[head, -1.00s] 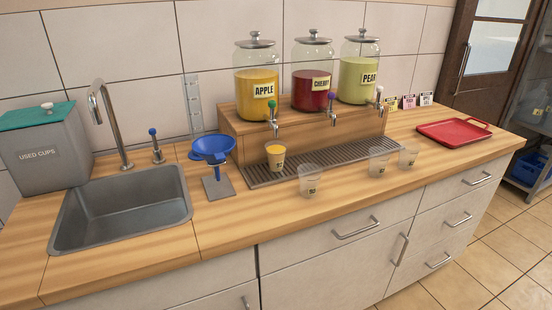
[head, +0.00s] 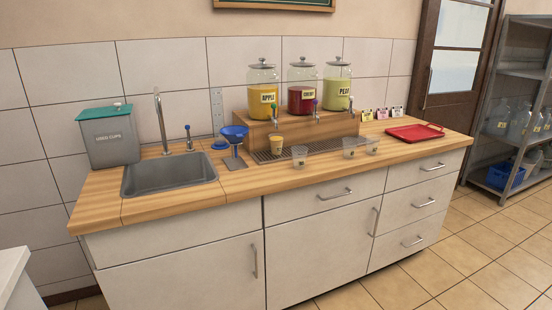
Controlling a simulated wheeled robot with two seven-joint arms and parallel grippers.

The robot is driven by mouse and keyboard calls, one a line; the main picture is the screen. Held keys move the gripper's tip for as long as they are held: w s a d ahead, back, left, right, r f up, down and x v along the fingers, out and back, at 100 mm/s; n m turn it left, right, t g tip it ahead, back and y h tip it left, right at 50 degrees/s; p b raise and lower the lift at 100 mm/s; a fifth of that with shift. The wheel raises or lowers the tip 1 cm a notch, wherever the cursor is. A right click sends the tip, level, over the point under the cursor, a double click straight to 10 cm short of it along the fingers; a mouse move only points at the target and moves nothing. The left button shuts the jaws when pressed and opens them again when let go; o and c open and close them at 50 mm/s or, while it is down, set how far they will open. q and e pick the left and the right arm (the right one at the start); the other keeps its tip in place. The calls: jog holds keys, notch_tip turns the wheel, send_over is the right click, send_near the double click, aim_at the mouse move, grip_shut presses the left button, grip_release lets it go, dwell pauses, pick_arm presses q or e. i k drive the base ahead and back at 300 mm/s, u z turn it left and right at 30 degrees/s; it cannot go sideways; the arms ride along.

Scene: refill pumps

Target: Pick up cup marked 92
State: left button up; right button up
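Neither of my grippers is in view.
A sink (head: 170,174), a grey used-cups bin (head: 110,137) and a blue funnel on a stand (head: 234,138) are at the left. A red tray (head: 415,133) lies at the right end. Cherry (head: 302,94) and pear (head: 337,92) dispensers stand beside apple. Floor (head: 475,250) is open at right.

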aim_at(276, 140)
jog(key=u, duration=0.85)
jog(key=i, duration=1.1)
jog(key=z, duration=0.3)
